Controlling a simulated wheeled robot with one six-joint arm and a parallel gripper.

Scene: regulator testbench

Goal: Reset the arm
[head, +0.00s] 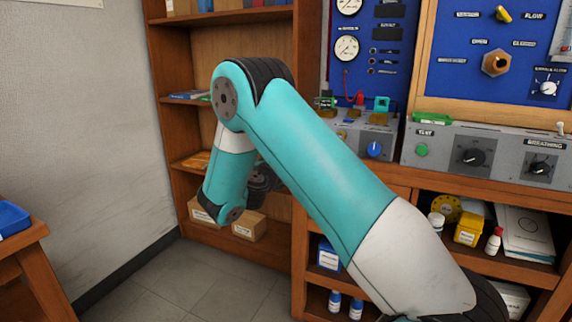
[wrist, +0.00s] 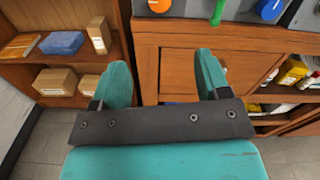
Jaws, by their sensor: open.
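My gripper (wrist: 157,88) shows in the wrist view with two teal fingers spread wide apart. Nothing is between them; behind the gap is the wooden cabinet front (wrist: 178,78). In the head view my teal and white arm rises from the lower right, bends at an elbow at upper centre and folds down to the left. The arm's end hangs in front of the wooden shelf unit (head: 223,60). The gripper's fingers cannot be made out in the head view.
The testbench with a blue gauge panel (head: 455,75) and a grey control box (head: 445,158) stands at the right. Bottles and boxes fill the shelves below it. Cardboard boxes (wrist: 54,82) sit on the left shelf unit. A wooden table (head: 25,240) is at far left. Floor between is clear.

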